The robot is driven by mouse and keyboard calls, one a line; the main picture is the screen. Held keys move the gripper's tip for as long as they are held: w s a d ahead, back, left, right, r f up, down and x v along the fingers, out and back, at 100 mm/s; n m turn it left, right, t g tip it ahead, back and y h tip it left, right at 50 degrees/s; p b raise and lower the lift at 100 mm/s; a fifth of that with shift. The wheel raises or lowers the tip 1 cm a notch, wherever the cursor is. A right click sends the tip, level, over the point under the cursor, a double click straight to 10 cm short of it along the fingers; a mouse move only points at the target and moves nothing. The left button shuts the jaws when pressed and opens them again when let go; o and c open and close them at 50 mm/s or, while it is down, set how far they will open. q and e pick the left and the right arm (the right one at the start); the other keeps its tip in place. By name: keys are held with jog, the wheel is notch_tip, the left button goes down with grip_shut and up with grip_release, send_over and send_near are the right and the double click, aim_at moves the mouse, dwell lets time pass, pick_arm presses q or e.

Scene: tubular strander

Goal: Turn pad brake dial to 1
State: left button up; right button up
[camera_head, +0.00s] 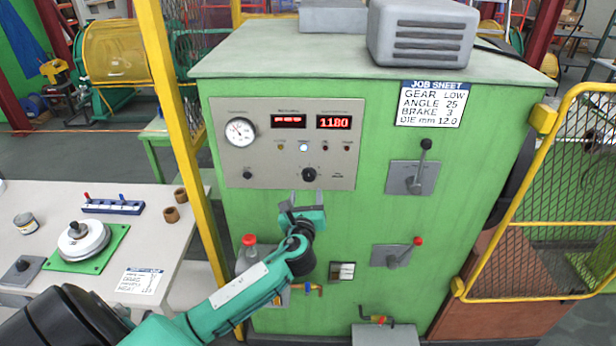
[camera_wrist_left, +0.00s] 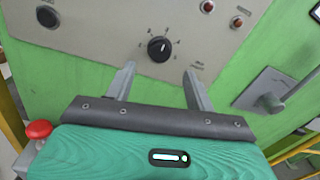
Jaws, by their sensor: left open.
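A round black dial (camera_head: 309,174) with marks around it sits low on the grey control panel (camera_head: 270,155) of the green cabinet; its label is too small to read. The dial (camera_wrist_left: 159,49) also shows in the left wrist view, where a small pale pointer line seems to lean up and right. My left gripper (camera_head: 308,197) is open and empty just below the dial. In the left wrist view its two fingers (camera_wrist_left: 159,73) point toward the dial, one to each side and apart from it. My right gripper is not in view.
A job sheet (camera_head: 431,104) on the cabinet reads BRAKE 3. Two levers (camera_head: 412,177) (camera_head: 399,255) stick out at the right. A red button (camera_wrist_left: 38,130) lies left of the gripper. A yellow post (camera_head: 180,130) and a mesh gate (camera_head: 545,200) flank the cabinet.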

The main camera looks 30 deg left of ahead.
aim_at(309, 178)
pick_arm(q)
jog(key=p+x, duration=0.1)
jog(key=x, duration=0.4)
jog(key=shift+w+a+r+p, duration=0.1)
jog(key=shift+w+a+p, duration=0.1)
jog(key=shift+w+p, duration=0.15)
jog(key=shift+x, duration=0.8)
jog(key=c, duration=1)
